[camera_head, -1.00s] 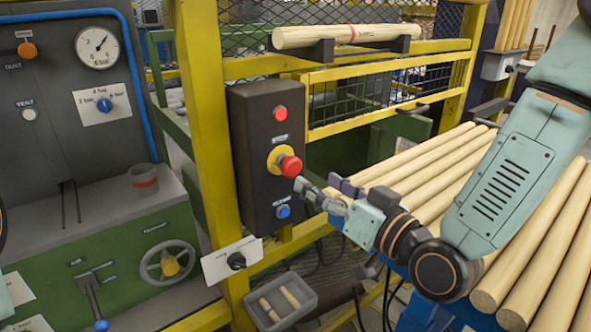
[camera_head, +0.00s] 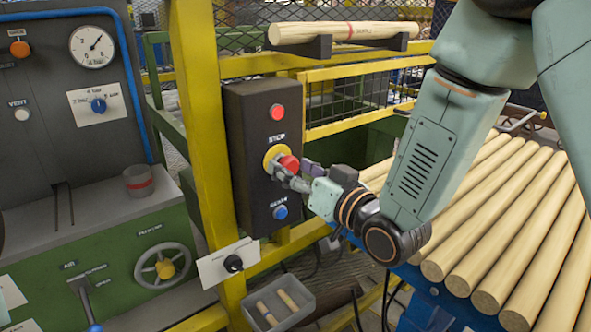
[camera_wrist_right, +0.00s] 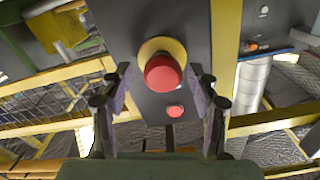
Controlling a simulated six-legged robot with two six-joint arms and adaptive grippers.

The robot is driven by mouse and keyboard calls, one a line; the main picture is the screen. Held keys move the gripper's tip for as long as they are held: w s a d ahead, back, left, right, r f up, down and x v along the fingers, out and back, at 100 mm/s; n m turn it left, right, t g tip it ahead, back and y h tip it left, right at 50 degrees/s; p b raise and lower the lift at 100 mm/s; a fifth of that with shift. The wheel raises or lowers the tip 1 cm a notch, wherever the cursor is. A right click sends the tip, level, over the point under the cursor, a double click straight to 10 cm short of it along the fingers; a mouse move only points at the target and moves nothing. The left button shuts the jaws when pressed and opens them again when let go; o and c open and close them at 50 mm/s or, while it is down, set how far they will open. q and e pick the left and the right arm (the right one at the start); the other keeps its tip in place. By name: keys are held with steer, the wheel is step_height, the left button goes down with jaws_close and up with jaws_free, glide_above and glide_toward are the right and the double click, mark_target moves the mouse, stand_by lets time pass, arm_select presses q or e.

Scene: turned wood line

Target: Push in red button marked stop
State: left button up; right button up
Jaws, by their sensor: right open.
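The red stop button (camera_head: 288,163) is a mushroom head on a yellow collar (camera_head: 272,156), in the middle of a dark control box on a yellow post. "STOP" is lettered above it in the head view. In the right wrist view the red button (camera_wrist_right: 162,73) stands ahead, centred between the fingers. My right gripper (camera_head: 290,176) is open at the button, with one finger partly over its lower edge in the head view. In the right wrist view the fingers (camera_wrist_right: 160,95) lie either side, apart from the button. My left gripper is not in view.
A smaller red light or button (camera_head: 276,112) is above and a blue button (camera_head: 280,212) below on the same box. A grey bin (camera_head: 296,306) with wooden pieces stands below. Wooden poles (camera_head: 500,200) lie right. A marked log (camera_head: 345,32) rests on brackets above.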

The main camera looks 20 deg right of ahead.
steer(key=shift+s+a+r, duration=0.1)
steer(key=shift+s+r, duration=0.05)
steer(key=shift+s, duration=0.15)
steer(key=c, duration=0.3)
steer(key=shift+w, duration=0.2)
steer(key=c, duration=0.5)
jaws_close()
